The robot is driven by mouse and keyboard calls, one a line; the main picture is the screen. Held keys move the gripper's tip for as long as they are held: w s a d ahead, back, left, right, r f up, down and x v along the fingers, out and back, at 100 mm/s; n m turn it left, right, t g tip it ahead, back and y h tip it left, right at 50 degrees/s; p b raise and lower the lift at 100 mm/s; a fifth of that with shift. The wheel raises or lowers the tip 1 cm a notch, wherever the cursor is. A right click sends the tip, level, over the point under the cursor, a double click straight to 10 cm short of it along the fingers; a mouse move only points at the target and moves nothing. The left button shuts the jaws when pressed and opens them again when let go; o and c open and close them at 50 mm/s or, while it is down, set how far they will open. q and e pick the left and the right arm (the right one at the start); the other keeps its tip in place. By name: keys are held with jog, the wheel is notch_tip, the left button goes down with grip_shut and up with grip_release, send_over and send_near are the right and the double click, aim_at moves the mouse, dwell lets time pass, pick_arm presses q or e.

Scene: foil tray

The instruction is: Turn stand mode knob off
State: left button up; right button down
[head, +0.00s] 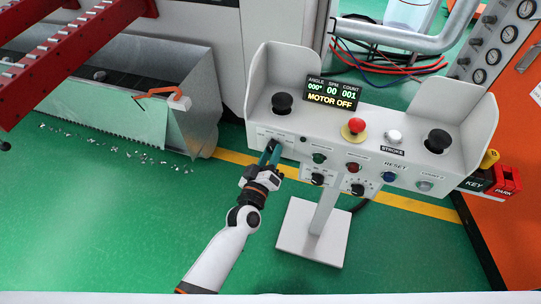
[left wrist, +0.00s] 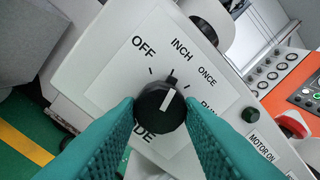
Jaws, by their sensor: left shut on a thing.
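The mode knob (left wrist: 160,107) is a round black dial with a white pointer line, on a white plate marked OFF, INCH, ONCE and a partly covered further label. Its pointer leans up and slightly right, roughly toward INCH, away from OFF. My left gripper (head: 271,150) reaches the left part of the stand's front panel in the head view. Its teal fingers (left wrist: 160,125) are shut on the knob from both sides in the left wrist view. In the head view the fingers hide the knob. My right gripper is not in view.
The control stand (head: 345,115) carries black palm buttons, a red mushroom button (head: 354,127), other knobs and a display (head: 334,93) reading MOTOR OFF. Raised side guards flank the panel.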

pick_arm(q)
jog(key=shift+n+b, duration=0.95)
jog(key=shift+n, duration=3.45)
jog(key=o, duration=1)
jog(key=v, duration=1.2)
jog(key=shift+b, duration=0.3)
jog(key=shift+s+d+f, duration=0.1)
jog(key=shift+d+f, duration=0.05)
